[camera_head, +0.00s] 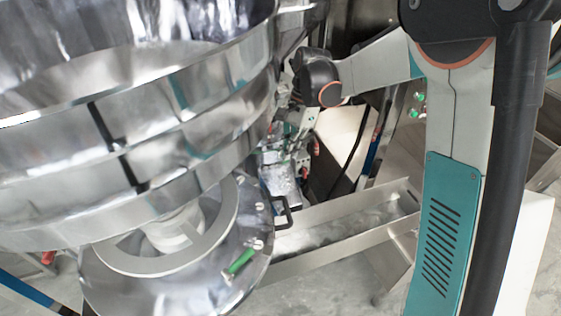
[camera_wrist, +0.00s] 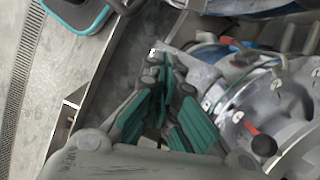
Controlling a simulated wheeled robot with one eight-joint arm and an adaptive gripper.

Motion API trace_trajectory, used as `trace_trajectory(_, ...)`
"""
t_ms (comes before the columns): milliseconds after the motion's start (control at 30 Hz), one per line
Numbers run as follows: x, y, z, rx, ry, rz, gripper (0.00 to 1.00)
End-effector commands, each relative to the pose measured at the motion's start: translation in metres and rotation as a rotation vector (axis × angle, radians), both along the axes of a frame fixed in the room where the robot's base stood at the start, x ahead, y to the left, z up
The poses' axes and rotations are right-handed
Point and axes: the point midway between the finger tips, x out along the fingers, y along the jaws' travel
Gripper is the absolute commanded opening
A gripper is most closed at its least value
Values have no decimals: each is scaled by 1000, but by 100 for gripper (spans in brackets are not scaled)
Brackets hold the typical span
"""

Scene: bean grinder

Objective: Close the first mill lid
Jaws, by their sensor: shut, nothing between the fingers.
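My gripper (camera_wrist: 172,85) shows in the wrist view with its teal-padded fingers drawn together and nothing between them. To its right is a round silver machine part (camera_wrist: 268,105) with bolts, a red lever (camera_wrist: 250,128) and a black knob (camera_wrist: 263,146). The fingers appear apart from it. I cannot tell for sure which part is the first mill lid, or whether it is open. In the head view, metal machinery with red and green parts (camera_head: 295,140) shows beside my wrist. My fingers cannot be made out there.
A large shiny steel bowl (camera_head: 130,130) fills the head view's left and hides much behind it. A steel trough (camera_head: 345,228) lies low in the middle. Bare floor shows at the wrist view's left.

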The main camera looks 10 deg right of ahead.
Motion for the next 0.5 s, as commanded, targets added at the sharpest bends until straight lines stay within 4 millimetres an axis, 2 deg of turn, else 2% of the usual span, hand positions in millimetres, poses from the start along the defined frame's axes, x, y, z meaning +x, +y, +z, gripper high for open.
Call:
trace_trajectory(167, -3, 6, -26, 0, 0, 2, 0)
trace_trajectory(500, -11, 20, -91, 0, -2, 3, 0)
